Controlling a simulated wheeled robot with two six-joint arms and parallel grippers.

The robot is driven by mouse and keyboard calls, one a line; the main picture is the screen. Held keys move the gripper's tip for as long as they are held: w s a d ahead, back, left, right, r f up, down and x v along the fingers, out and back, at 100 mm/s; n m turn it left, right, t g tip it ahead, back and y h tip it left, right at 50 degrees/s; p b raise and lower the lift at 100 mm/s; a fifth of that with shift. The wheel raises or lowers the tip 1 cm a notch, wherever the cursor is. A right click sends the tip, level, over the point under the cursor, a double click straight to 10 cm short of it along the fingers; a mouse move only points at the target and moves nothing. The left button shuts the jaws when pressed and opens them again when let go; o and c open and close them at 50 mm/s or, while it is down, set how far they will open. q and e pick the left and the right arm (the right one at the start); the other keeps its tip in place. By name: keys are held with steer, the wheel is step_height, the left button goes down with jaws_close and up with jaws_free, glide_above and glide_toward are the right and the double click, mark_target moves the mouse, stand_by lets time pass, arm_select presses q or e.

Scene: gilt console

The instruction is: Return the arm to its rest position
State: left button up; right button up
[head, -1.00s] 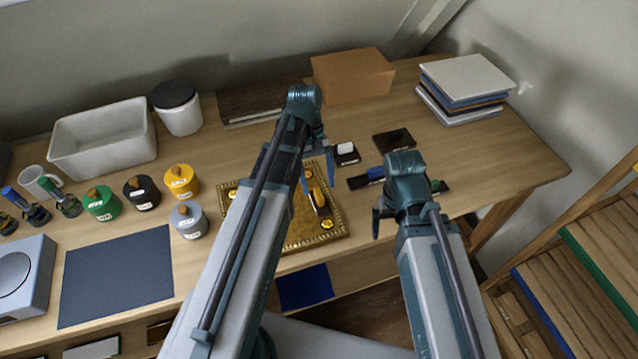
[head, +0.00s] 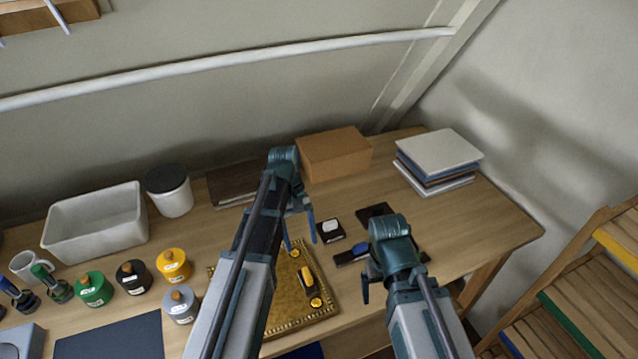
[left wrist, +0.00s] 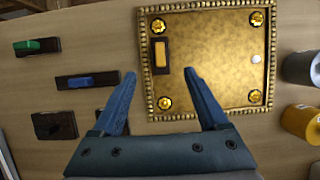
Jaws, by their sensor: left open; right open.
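My left gripper (head: 300,241) is open and empty. It hangs over the table at the far right corner of the gilt plate. In the left wrist view its two blue fingers (left wrist: 159,75) are spread wide with nothing between them. The gilt plate (head: 284,288) has a beaded rim, gold rosettes and a yellow slider (head: 306,281) on a dark base; it also shows in the left wrist view (left wrist: 215,40). My right gripper (head: 377,286) is open over the table's front right part. One of its fingers is mostly hidden by the wrist.
A black block with a white top (head: 331,231), a blue switch (head: 360,250) and a dark plate (head: 377,214) lie close to both grippers. A cardboard box (head: 335,157) and stacked panels (head: 437,160) stand behind. Several lidded pots (head: 174,265) are left of the plate.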

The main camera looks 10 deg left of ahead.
mark_target(307, 274)
arm_select(q)
steer(key=b+x, duration=1.1)
steer(key=x, duration=0.1)
steer(key=shift+a+f, duration=0.1)
steer(key=shift+f, duration=0.1)
arm_select(e)
step_height(307, 274, down, 11)
steer(key=shift+f, duration=0.1)
arm_select(q)
steer(key=shift+r, duration=0.2)
